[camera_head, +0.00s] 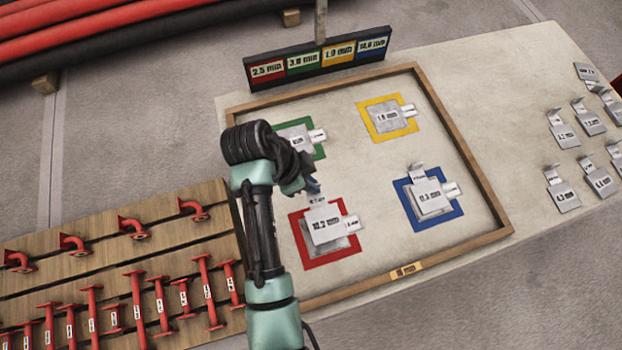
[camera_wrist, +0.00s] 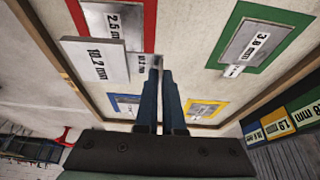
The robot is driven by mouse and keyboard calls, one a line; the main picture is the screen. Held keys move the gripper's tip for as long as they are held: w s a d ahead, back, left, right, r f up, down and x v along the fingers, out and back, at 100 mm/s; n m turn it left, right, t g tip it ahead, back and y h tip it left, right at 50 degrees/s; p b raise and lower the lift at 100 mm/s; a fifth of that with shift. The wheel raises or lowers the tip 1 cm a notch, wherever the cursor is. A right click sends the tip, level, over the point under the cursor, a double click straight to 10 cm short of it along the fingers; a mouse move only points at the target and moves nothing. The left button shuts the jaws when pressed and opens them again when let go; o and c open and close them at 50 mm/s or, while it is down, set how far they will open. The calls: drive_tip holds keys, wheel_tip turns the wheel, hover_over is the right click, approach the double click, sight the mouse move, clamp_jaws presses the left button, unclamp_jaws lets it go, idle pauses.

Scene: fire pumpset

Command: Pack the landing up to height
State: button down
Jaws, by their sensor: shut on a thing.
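My gripper (camera_head: 312,188) is shut on the upright tab of a grey shim plate marked 10.2 mm (camera_head: 325,226). In the wrist view the plate (camera_wrist: 96,62) hangs beside the fingertips (camera_wrist: 158,75). It overlaps a grey plate marked 2.5 mm (camera_wrist: 121,19) in the red square (camera_head: 305,254); whether the two touch is unclear. The blue square (camera_head: 452,211) holds plates with two tabs, apparently stacked (camera_head: 428,196). The yellow square (camera_head: 374,131) holds one plate (camera_head: 384,118). The green square (camera_head: 319,152) holds a plate marked 3.8 mm (camera_wrist: 255,43), partly behind my arm in the head view.
A sign (camera_head: 318,58) behind the wooden frame (camera_head: 466,167) shows coloured thickness labels. A label (camera_head: 406,270) reading about 18 mm is on the front edge. Several loose shims (camera_head: 562,190) lie at right. Red pipe pieces (camera_head: 137,310) lie on slats at left.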

sight(311, 195)
drive_tip(key=shift+f+b, duration=2.1)
drive_tip(key=shift+f, duration=0.8)
drive_tip(key=shift+f+b, duration=0.35)
drive_tip(key=shift+f, duration=0.25)
drive_tip(key=c, duration=0.9)
unclamp_jaws()
drive_tip(key=shift+c, duration=0.2)
drive_tip(key=p+v, duration=0.2)
drive_tip(key=v, duration=1.1)
drive_tip(key=shift+p, duration=0.35)
